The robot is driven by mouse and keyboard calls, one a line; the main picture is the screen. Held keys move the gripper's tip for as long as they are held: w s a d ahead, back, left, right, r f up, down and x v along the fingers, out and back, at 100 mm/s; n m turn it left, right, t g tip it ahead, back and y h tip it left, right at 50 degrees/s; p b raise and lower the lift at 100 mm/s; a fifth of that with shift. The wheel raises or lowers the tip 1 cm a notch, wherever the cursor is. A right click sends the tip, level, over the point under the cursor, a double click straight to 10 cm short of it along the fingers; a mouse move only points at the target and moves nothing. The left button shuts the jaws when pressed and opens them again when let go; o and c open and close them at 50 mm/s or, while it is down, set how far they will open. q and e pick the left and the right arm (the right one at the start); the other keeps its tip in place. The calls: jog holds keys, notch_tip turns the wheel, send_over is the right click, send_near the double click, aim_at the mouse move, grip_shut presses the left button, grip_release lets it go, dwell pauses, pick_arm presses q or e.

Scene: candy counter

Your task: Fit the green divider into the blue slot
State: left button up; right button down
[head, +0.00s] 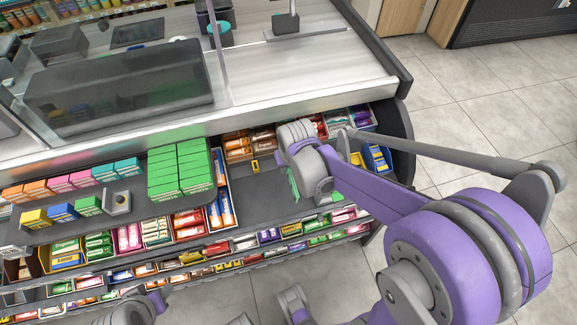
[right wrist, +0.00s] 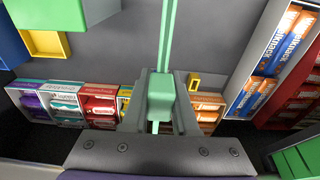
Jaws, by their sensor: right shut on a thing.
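The green divider (right wrist: 160,100) is a thin light-green panel with a thicker block between the fingers of my right gripper (right wrist: 160,112). The gripper is shut on this block. The panel runs up the right wrist view, seen almost edge-on. In the head view my right gripper (head: 308,180) is above the dark shelf, and the divider (head: 293,184) shows as a thin green strip at its left. A blue part (right wrist: 10,42) is at the left edge of the right wrist view, and a blue piece (head: 377,158) is right of the gripper in the head view. I cannot tell which holds the blue slot.
A yellow frame (head: 255,167) sits on the shelf left of the gripper. Green boxes (head: 180,171) and a bin of blue and orange packs (right wrist: 268,65) stand farther left in the head view. Candy bins line the shelf's back. The counter (head: 290,75) overhangs behind.

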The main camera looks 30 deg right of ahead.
jog(key=shift+s+b+x, duration=0.15)
jog(key=shift+b+x, duration=0.9)
jog(key=shift+x, duration=0.4)
jog(key=shift+s+b+x, duration=0.2)
jog(key=shift+b+x, duration=0.85)
jog(key=shift+x, duration=0.4)
jog(key=shift+s+b+x, duration=0.15)
jog(key=shift+b+x, duration=0.5)
jog(key=shift+x, duration=0.3)
jog(key=shift+s+b+x, duration=0.1)
jog(key=shift+b+x, duration=0.5)
jog(key=shift+x, duration=0.4)
jog(key=c, duration=0.6)
grip_release()
jog(key=shift+a, duration=0.15)
jog(key=shift+r, duration=0.1)
jog(key=p+v, duration=0.3)
jog(key=v, duration=0.7)
jog(key=shift+r, duration=0.35)
jog(key=shift+s, duration=0.1)
